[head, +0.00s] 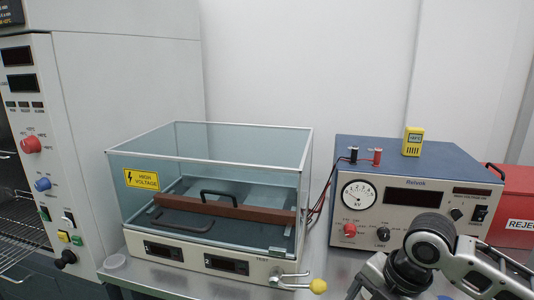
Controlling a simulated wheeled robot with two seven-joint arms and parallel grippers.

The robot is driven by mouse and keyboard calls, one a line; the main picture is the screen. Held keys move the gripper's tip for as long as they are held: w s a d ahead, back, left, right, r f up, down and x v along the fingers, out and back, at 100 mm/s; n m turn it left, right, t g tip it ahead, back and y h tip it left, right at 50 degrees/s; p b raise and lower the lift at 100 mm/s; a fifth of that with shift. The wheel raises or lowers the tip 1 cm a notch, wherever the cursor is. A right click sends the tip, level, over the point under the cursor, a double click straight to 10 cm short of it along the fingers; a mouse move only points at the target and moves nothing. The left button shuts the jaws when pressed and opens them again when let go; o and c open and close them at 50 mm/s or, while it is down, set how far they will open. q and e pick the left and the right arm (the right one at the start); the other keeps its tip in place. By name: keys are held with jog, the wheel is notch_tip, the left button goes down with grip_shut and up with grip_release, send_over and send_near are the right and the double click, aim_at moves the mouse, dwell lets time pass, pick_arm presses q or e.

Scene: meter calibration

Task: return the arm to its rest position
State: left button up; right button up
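Part of one of my arms (432,248) shows at the lower right, in grey and black links with a rounded joint. It stands in front of the lower part of the blue and cream meter unit (410,185) and hides some of its front panel. No gripper fingers show on it. My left gripper is not in the picture, and neither is my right gripper.
A clear high-voltage test box (150,205) stands mid-bench, with a yellow-knobbed latch (318,286) in front. A yellow device (412,141) sits on the meter unit. A red reject bin (513,205) is at right. An oven-like cabinet (85,130) is at left.

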jog(key=s+a+f+m+t+y, duration=0.3)
jog(key=a+f+m+t+y, duration=0.1)
jog(key=a+f+m, duration=0.55)
jog(key=s+d+f+m+t+h, duration=0.3)
jog(key=s+f+m, duration=0.4)
jog(key=s+m, duration=0.3)
jog(key=d+m+t, duration=0.1)
jog(key=d+m, duration=0.1)
jog(key=m, duration=0.1)
jog(key=shift+s+f+t, duration=0.35)
jog(key=shift+f+t, duration=0.05)
